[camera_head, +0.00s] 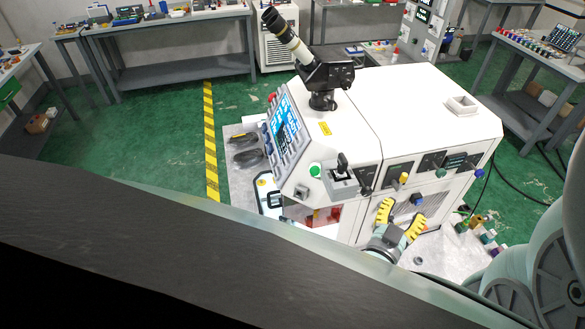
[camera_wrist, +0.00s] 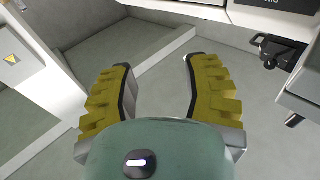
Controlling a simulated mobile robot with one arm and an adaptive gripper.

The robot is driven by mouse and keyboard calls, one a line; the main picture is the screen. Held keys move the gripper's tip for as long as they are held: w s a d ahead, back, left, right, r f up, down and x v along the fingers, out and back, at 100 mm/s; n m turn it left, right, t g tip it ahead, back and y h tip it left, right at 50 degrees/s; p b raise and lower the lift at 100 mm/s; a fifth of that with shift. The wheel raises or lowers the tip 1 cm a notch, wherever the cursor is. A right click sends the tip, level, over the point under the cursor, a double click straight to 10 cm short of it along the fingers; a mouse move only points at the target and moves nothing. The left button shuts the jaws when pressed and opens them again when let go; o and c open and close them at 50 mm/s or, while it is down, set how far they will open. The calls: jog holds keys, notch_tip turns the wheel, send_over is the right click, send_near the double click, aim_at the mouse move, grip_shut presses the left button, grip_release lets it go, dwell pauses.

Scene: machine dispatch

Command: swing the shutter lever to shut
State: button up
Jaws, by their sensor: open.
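A white machine (camera_head: 420,100) stands in the middle of the head view. Its front panel has several small levers and knobs: a black lever (camera_head: 366,181), a yellow-tipped one (camera_head: 403,179) and blue-tipped ones (camera_head: 440,172). Their labels are too small to read, so I cannot tell which is the shutter lever. My gripper (camera_head: 400,220), with yellow padded fingers, is open in front of the machine, below these levers. In the wrist view my gripper (camera_wrist: 158,72) is open with nothing between the fingers. A black lever-like fitting (camera_wrist: 278,50) shows at the upper right, apart from the fingers.
A microscope-like eyepiece tube (camera_head: 290,40) stands on the machine. A joystick box (camera_head: 341,175) sits at its front corner, left of the levers. Small coloured parts (camera_head: 488,238) lie on the floor to the right. Benches (camera_head: 180,70) line the back; green floor is open at left.

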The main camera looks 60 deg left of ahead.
aim_at(403, 178)
notch_tip(403, 178, down, 4)
jog(key=s+a+n+g, duration=0.1)
jog(key=s+a+g, duration=0.1)
jog(key=shift+y, duration=0.3)
jog(key=b+x, duration=0.3)
jog(key=x, duration=0.4)
jog(key=b+x, duration=0.3)
jog(key=x, duration=0.5)
jog(key=shift+a+r, duration=0.15)
jog(key=shift+r, duration=0.05)
grip_shut()
